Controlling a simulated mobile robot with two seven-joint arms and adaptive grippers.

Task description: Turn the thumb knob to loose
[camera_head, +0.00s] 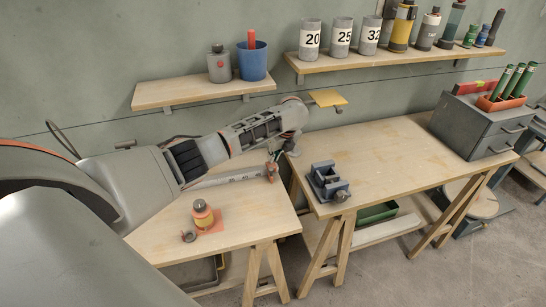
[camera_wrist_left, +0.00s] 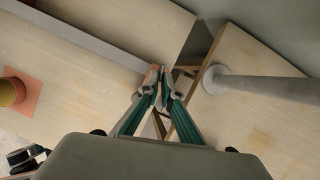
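A long grey rail with dark markings (camera_head: 228,179) lies across the left table; in the left wrist view it runs as a pale strip (camera_wrist_left: 90,38) to the fingertips. A small red-orange part (camera_head: 271,169) sits at the rail's right end. My left gripper (camera_head: 274,158) points down at that part. In the left wrist view its fingertips (camera_wrist_left: 161,80) are close together, with orange showing at them. The thumb knob cannot be made out apart from the fingers, so I cannot tell whether it is between them. My right gripper is not in view.
A yellow plate (camera_head: 327,98) shows beyond my wrist. A grey vise (camera_head: 328,184) stands on the right table. A yellow-and-red item (camera_head: 203,214) on an orange pad stands on the left table. A gap separates the tables.

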